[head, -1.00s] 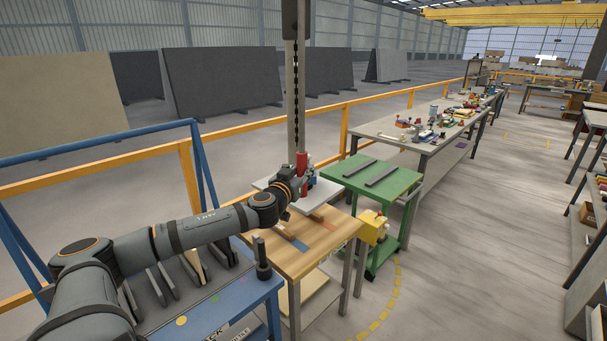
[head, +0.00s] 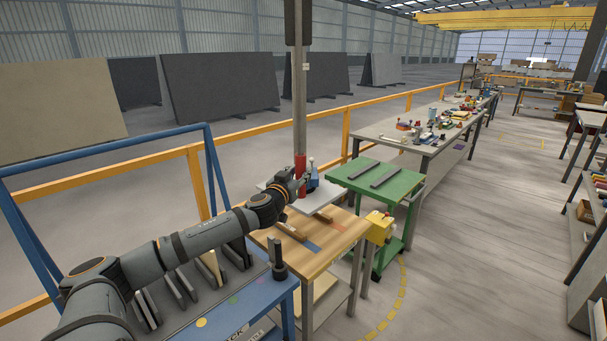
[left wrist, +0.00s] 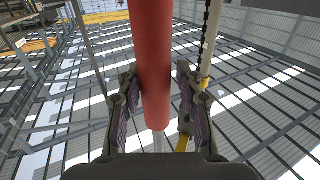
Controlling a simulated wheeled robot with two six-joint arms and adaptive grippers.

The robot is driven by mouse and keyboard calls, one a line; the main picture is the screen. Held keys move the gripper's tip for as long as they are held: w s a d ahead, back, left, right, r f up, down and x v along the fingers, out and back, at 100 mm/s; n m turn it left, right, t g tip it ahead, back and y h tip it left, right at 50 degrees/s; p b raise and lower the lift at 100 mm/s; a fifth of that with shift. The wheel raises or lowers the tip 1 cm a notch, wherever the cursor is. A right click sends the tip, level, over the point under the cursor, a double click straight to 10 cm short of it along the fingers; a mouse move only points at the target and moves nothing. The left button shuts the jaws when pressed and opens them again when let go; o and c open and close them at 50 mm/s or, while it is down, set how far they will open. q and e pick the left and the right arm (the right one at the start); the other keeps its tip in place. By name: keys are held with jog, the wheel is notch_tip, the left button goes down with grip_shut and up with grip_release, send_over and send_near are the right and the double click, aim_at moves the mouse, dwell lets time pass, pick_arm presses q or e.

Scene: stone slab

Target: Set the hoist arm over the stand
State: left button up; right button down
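A red upright handle (head: 300,165) stands in front of a tall pale post (head: 300,95), with a dark block (head: 298,22) at the top of the picture. I cannot make out the whole hoist arm. My left gripper (head: 301,181) is at the red handle. In the left wrist view the red handle (left wrist: 153,65) passes between the fingers of my left gripper (left wrist: 158,105); a gap shows on the right side, so it looks open around it. A green stand (head: 345,180) with two dark bars is to the right. My right gripper is not in view.
A pale slab (head: 325,203) lies on the wooden table (head: 315,262), beside the green stand. A yellow box (head: 378,228) is at the table's right side. A blue rack with upright slabs (head: 225,308) stands in front. The aisle floor at right is clear.

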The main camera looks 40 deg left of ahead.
pick_arm(q)
jog(key=shift+o, duration=1.2)
jog(key=shift+s+a, duration=0.25)
jog(key=shift+a, duration=0.1)
jog(key=shift+o, duration=0.3)
jog(key=shift+a, duration=0.25)
jog(key=shift+d, duration=0.1)
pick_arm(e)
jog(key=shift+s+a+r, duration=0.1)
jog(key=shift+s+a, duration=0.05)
pick_arm(q)
jog(key=shift+d+r, duration=0.1)
jog(key=shift+r, duration=0.05)
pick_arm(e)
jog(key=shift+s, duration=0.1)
pick_arm(q)
notch_tip(320, 180, up, 10)
jog(key=shift+s, duration=0.1)
